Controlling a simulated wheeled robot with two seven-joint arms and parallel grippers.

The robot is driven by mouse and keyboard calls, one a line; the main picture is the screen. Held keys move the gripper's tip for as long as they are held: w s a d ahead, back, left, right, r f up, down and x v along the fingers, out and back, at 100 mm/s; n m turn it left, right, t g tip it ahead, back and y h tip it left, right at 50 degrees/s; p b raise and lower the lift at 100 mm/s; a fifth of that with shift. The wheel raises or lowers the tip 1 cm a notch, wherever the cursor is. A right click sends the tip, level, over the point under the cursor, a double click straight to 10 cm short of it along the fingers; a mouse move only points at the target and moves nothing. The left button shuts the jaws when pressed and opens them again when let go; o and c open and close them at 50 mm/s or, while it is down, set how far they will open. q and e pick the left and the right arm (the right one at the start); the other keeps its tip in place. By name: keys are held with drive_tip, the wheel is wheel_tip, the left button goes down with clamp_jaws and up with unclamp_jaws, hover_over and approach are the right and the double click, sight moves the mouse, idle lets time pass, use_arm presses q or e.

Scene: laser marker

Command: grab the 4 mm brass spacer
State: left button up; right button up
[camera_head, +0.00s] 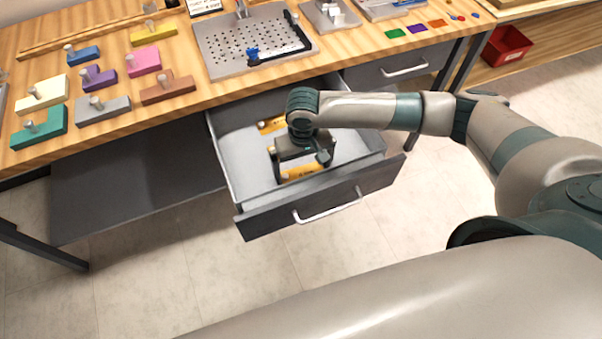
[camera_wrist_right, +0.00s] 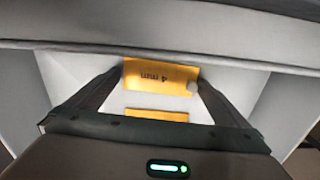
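The 4 mm brass spacer (camera_head: 303,168) is a flat yellow-gold plate lying in the open drawer, near its front panel. In the right wrist view the plate (camera_wrist_right: 158,76) shows an upside-down "4 mm" mark and a small round notch at its right end. My right gripper (camera_head: 301,163) points down into the drawer over this plate. Its fingers (camera_wrist_right: 160,80) are spread wide, one at each end of the plate. I cannot tell whether they touch it. My left gripper is not in view.
The grey drawer (camera_head: 235,170) stands pulled out, its front panel (camera_head: 330,203) closest to me. Another brass plate (camera_head: 271,124) lies further back in it, and one shows in the wrist view (camera_wrist_right: 157,114). Coloured blocks and a perforated plate (camera_head: 225,50) occupy the wooden bench above.

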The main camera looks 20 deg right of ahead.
sight(303, 174)
drive_tip(key=c, duration=0.8)
drive_tip(key=shift+r, duration=0.1)
drive_tip(key=shift+r, duration=0.4)
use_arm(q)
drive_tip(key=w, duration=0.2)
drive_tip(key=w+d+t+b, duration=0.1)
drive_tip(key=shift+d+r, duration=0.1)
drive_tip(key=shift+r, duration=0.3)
use_arm(e)
wheel_tip(303, 174, up, 9)
drive_tip(key=shift+r, duration=0.1)
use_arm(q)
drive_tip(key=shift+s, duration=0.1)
